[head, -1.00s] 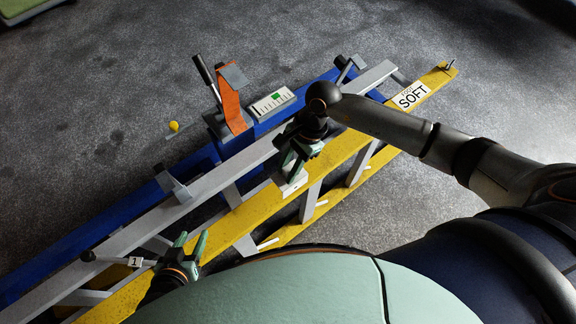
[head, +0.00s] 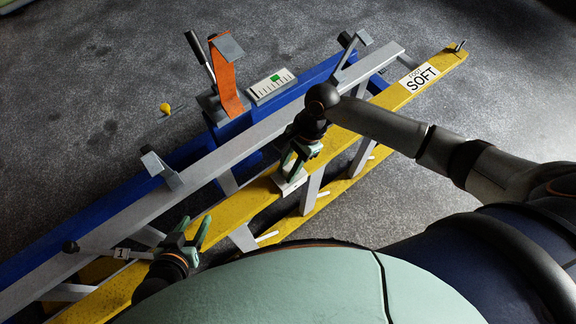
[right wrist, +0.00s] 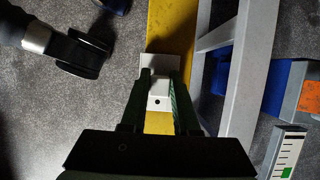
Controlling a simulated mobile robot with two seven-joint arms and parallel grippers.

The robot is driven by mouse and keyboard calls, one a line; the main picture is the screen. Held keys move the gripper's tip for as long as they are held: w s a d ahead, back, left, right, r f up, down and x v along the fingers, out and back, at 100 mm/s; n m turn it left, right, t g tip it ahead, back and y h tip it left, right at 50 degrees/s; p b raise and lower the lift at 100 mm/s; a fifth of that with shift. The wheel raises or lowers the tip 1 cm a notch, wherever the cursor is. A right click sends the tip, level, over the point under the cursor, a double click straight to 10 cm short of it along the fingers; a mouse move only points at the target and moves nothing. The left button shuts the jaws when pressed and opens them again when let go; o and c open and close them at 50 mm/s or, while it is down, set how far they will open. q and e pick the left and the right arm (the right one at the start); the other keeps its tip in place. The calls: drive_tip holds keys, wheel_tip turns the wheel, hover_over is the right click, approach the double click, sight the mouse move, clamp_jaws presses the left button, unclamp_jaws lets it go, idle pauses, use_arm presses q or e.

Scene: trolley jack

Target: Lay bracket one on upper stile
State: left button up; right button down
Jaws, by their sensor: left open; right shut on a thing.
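The upper stile (head: 345,136) is the long yellow beam running from lower left to upper right in the head view. My right gripper (head: 292,166) is shut on a small white bracket (head: 288,184), held over this stile. In the right wrist view, the bracket (right wrist: 158,98) is a pale plate with a dark hole, between the fingers and lined up over the yellow stile (right wrist: 171,28). I cannot tell whether it touches. The fingers hide its sides.
A grey beam (head: 237,143) and a blue beam (head: 90,226) run alongside. A second yellow stile (head: 335,190) lies below. A yellow ball (head: 165,108) is at left.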

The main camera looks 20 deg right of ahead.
use_arm(q)
drive_tip(key=shift+s+a+f, duration=0.1)
drive_tip(key=shift+s+f, duration=0.2)
drive_tip(key=shift+s, duration=0.05)
use_arm(e)
drive_tip(key=shift+f, duration=0.1)
use_arm(q)
drive_tip(key=shift+f+b, duration=0.15)
drive_tip(key=shift+b, duration=0.2)
use_arm(e)
drive_tip(key=shift+f, duration=0.3)
drive_tip(key=c, duration=0.6)
unclamp_jaws()
drive_tip(key=shift+r, duration=0.1)
